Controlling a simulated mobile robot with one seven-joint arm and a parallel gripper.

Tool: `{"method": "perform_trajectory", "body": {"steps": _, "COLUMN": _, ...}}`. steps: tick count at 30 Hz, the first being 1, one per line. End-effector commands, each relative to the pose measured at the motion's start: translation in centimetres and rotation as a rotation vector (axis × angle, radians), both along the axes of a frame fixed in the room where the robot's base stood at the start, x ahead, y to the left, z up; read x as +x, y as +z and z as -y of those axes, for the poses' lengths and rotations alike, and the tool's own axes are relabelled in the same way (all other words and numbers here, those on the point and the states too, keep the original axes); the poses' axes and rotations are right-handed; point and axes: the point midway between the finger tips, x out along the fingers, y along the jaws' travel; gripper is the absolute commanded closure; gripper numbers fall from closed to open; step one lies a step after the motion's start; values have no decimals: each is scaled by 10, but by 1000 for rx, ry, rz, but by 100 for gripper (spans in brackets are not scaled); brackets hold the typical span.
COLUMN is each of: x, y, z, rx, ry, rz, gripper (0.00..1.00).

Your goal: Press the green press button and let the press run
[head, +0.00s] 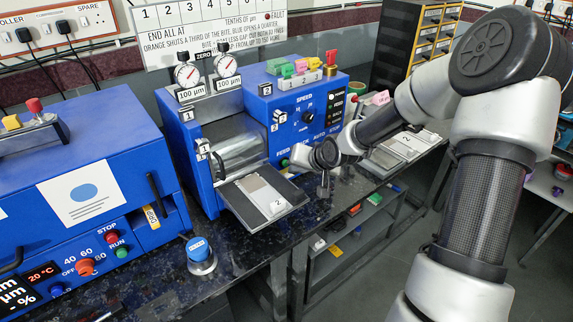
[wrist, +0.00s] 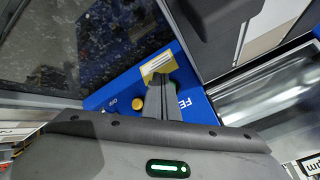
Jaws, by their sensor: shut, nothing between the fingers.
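The blue roll press (head: 208,132) stands in the middle of the bench, with a roller, two dials and a control panel. A small green button (head: 285,163) shows low on its front beside the roller opening, partly near my arm. I cannot tell whether the fingers touch anything.
A tray with a plate (head: 262,194) sticks out in front of the roller. The blue machine (head: 88,175) at left has red and green buttons. Another tray (head: 385,160) lies right of my gripper.

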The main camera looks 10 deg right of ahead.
Motion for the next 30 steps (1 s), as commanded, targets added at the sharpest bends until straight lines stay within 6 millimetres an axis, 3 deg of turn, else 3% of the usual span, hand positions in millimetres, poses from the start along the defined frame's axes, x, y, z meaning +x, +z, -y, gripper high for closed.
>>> {"method": "perform_trajectory", "body": {"steps": 30, "x": 8, "y": 0, "z": -4, "rx": 0, "ry": 1, "rz": 1, "gripper": 100}}
